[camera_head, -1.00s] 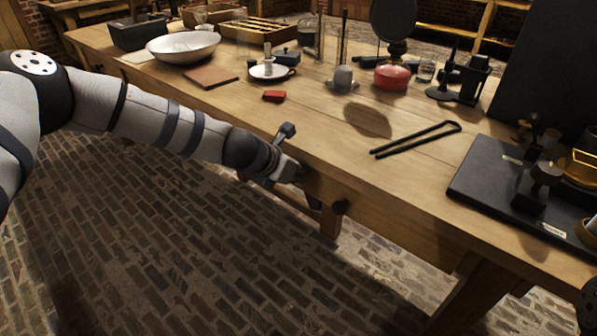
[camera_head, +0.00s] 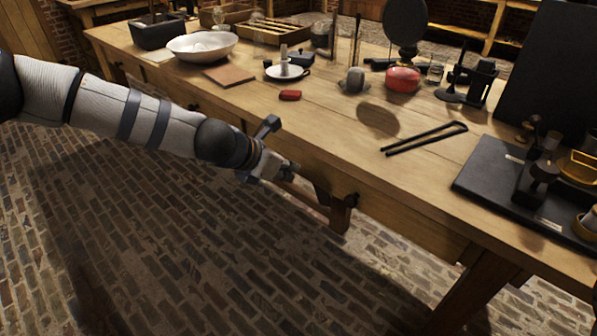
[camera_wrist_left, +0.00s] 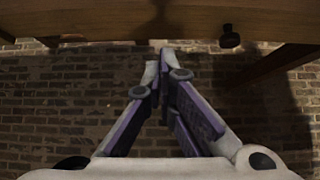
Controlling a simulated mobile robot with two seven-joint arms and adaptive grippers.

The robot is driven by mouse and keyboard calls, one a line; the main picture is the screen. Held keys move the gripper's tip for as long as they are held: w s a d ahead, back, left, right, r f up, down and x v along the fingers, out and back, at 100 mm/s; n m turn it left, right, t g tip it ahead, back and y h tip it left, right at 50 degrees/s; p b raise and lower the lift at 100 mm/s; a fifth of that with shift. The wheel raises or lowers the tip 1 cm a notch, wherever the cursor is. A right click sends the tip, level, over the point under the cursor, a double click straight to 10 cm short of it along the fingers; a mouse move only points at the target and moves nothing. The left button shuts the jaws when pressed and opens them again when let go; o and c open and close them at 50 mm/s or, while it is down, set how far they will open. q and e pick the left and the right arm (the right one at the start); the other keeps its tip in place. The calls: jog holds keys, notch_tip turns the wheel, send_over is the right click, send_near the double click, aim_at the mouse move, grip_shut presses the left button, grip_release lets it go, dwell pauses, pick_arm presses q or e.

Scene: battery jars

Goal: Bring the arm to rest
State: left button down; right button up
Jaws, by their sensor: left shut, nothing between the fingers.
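My left arm reaches in from the left in the head view, in front of the wooden table (camera_head: 330,130). My left gripper (camera_head: 322,195) is beside the table's front edge, below the level of its top. In the left wrist view, its fingers (camera_wrist_left: 163,62) meet at the tips, shut with nothing between them. The underside of the table edge and a dark knob (camera_wrist_left: 230,37) show beyond the fingers.
The brick floor (camera_head: 180,240) in front is clear.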

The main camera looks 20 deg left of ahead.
pick_arm(q)
jog(key=s+d+f+m+g+p, duration=0.1)
jog(key=s+d+f+m+g, duration=0.1)
jog(key=s+f+m, duration=0.35)
jog(key=s+d+f+m+g+y, duration=0.1)
jog(key=s+d+f+m, duration=0.15)
jog(key=s, duration=0.55)
jog(key=s+d+f+m+g+p, duration=0.1)
jog(key=s+f+m+g, duration=0.1)
jog(key=s+f+m, duration=0.4)
jog(key=s+a+m+g+y, duration=0.1)
jog(key=s+a+m+g, duration=0.1)
jog(key=s+m, duration=0.6)
jog(key=s+a+m+g+y+p, duration=0.1)
jog(key=s+a+m+g, duration=0.2)
jog(key=s+m, duration=0.6)
jog(key=s, duration=1.3)
jog(key=shift+s+a+m+g, duration=0.2)
jog(key=shift+m+g, duration=0.1)
jog(key=shift+g, duration=0.1)
pick_arm(e)
jog(key=w+r+t, duration=0.1)
jog(key=w+r, duration=0.3)
jog(key=shift+r+t, duration=0.25)
jog(key=shift+t, duration=0.15)
jog(key=shift+w, duration=0.1)
